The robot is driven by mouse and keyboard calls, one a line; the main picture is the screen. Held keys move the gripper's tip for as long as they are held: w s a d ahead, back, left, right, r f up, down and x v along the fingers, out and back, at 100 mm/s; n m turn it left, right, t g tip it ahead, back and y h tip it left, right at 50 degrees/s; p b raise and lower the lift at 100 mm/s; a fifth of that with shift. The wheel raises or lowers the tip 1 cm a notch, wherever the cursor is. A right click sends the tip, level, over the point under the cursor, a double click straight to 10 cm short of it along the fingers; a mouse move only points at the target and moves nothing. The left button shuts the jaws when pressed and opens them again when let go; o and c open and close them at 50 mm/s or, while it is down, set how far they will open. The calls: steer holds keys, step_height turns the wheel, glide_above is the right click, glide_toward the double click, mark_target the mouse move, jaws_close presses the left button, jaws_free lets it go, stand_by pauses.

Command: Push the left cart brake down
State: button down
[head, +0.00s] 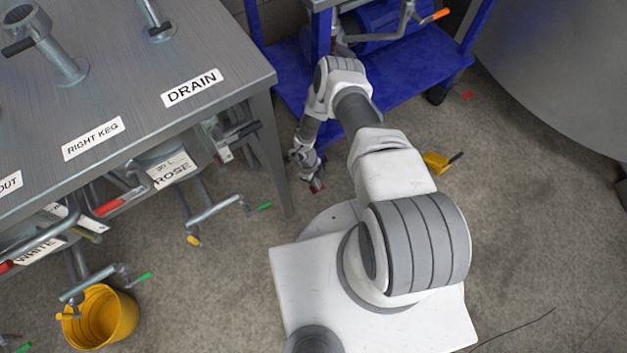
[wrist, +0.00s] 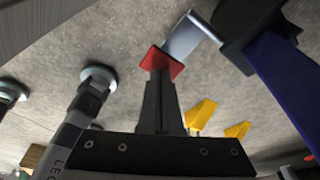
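The left cart brake is a metal lever (wrist: 187,38) with a red pad (wrist: 160,62), joined to a dark caster (wrist: 245,22) of the blue cart in the wrist view. In the head view, the red pad (head: 317,187) shows small below my gripper (head: 312,178), beside the cart's left front corner. My gripper (wrist: 160,85) points at the pad with its two fingers together and nothing seen between them. The fingertips overlap the pad's near edge in the wrist view. I cannot tell whether they touch it. The blue cart (head: 425,62) stands beyond my arm.
A steel table (head: 130,60) stands at the left, its leg (head: 272,155) close to my gripper. Pipes with coloured handles hang under it. A yellow bucket (head: 102,318) stands at lower left. A yellow wedge-like thing (head: 436,162) lies right of my arm. A large tank (head: 560,70) fills the upper right.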

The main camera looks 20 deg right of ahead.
steer(key=shift+x, duration=0.8)
steer(key=shift+w+a+r, duration=0.15)
steer(key=shift+s+d+p+v, duration=0.15)
steer(key=shift+p+v, duration=0.55)
steer(key=shift+v, duration=0.25)
steer(key=shift+s+d+p+v, duration=0.2)
steer(key=shift+p+v, duration=0.45)
steer(key=shift+v, duration=0.3)
steer(key=shift+s+d+p+v, duration=0.1)
steer(key=shift+d+p+v, duration=0.05)
steer(key=shift+p+v, duration=0.7)
steer(key=shift+r, duration=0.2)
steer(key=shift+s, duration=0.1)
